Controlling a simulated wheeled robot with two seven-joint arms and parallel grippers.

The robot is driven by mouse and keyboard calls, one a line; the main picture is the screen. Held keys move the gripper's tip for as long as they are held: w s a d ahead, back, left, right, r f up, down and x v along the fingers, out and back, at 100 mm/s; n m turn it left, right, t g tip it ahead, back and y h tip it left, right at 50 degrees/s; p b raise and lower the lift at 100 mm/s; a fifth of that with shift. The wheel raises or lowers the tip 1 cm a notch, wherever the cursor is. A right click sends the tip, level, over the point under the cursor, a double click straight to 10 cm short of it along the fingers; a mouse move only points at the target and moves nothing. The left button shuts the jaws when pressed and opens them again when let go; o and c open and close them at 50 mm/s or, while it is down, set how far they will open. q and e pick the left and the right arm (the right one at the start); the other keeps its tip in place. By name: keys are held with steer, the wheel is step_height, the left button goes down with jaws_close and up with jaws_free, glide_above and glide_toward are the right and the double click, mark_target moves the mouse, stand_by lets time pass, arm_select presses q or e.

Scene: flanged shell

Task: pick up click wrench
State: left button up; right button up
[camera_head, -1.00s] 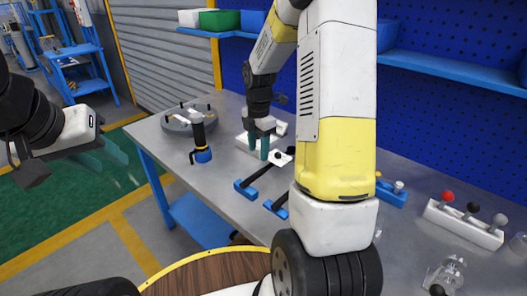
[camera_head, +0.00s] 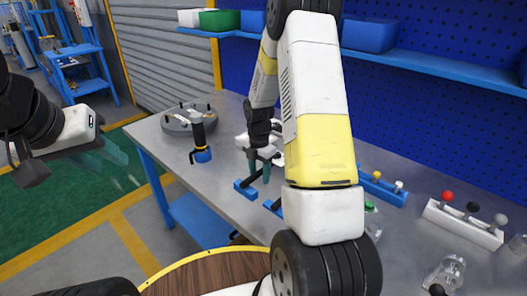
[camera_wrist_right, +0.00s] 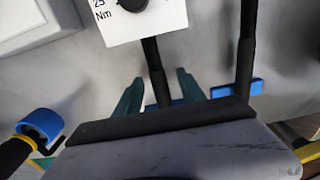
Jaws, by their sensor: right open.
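A click wrench with a black handle (camera_wrist_right: 154,66) lies between the spread fingers of my right gripper (camera_wrist_right: 160,90) in the right wrist view. A white plate (camera_wrist_right: 137,22) marked "25 Nm" with a black knob is at its far end. In the head view, my right gripper (camera_head: 260,169) is open over this wrench, whose near end rests at a blue holder (camera_head: 245,189). I cannot tell whether the fingers touch the handle. A second black-handled wrench (camera_wrist_right: 247,50) lies to the right. My left gripper (camera_head: 108,158) is open and empty, away from the table.
A round grey flanged part (camera_head: 182,121) stands at the table's far left, with a black and blue tool (camera_head: 200,145) before it. A white stand with coloured knobs (camera_head: 464,224) is at the right. A blue shelf (camera_head: 440,65) runs along the back.

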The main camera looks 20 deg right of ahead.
jaws_close()
step_height(320, 180, up, 10)
steer(key=shift+r, duration=0.1)
stand_by(0.6)
steer(key=c, duration=0.8)
jaws_free()
jaws_close()
